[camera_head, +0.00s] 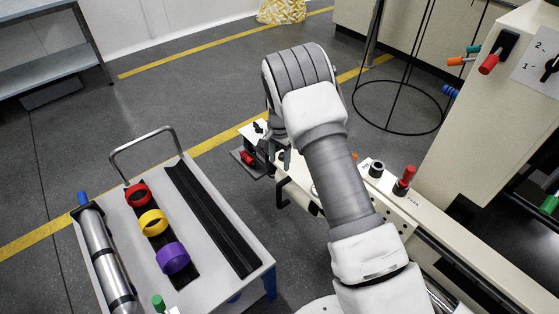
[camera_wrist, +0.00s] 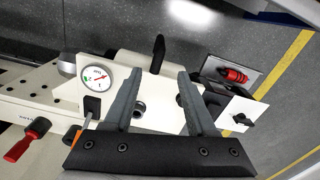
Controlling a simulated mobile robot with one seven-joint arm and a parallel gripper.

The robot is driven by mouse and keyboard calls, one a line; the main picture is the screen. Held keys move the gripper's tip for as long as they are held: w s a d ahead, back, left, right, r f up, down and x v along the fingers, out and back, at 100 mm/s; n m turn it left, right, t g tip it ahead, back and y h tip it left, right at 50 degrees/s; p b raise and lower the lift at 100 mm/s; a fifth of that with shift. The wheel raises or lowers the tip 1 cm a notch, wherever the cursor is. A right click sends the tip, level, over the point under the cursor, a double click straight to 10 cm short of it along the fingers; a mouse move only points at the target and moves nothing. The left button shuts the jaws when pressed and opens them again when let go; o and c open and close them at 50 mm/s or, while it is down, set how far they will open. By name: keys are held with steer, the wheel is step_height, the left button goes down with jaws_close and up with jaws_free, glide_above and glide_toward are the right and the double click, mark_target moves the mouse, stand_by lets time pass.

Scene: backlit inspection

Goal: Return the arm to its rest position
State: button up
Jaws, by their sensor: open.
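My arm (camera_head: 340,180) reaches out over the bench, bent at its far end. My gripper (camera_wrist: 158,82) shows in the wrist view with its two grey fingers apart and nothing between them. Beyond the fingers lies the pale fixture with a round pressure gauge (camera_wrist: 96,79) and a dark round fitting (camera_wrist: 139,108). In the head view the gripper is mostly hidden behind my arm. I cannot tell whether the fingers touch the fixture.
A cart (camera_head: 212,262) at left carries red (camera_head: 138,190), yellow (camera_head: 153,218) and purple (camera_head: 173,256) rings and a metal cylinder (camera_head: 106,262). A red-handled part (camera_head: 404,180) stands on the bench right of my arm. A black wire stand (camera_head: 398,132) is behind. Open floor lies beyond the cart.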

steer(key=shift+r, duration=0.1)
steer(key=s+d+r+n+t, duration=0.15)
steer(key=s+r, duration=0.25)
steer(key=r, duration=0.5)
steer(key=s+d+r+n+y, duration=0.1)
steer(key=s+d+r, duration=0.25)
steer(key=r, duration=0.65)
steer(key=s+d+r+n+t, duration=0.15)
steer(key=s+r, duration=0.25)
steer(key=r, duration=0.5)
steer(key=s+d+r+n+t+h, duration=0.1)
steer(key=s+d+r+n, duration=0.15)
steer(key=s, duration=0.85)
steer(key=s+d+r+n+t, duration=0.2)
steer(key=s+d+r, duration=0.15)
steer(key=s, duration=0.85)
step_height(320, 180, up, 23)
steer(key=p, duration=2.2)
steer(key=shift+a+p, duration=0.2)
steer(key=shift+p, duration=0.1)
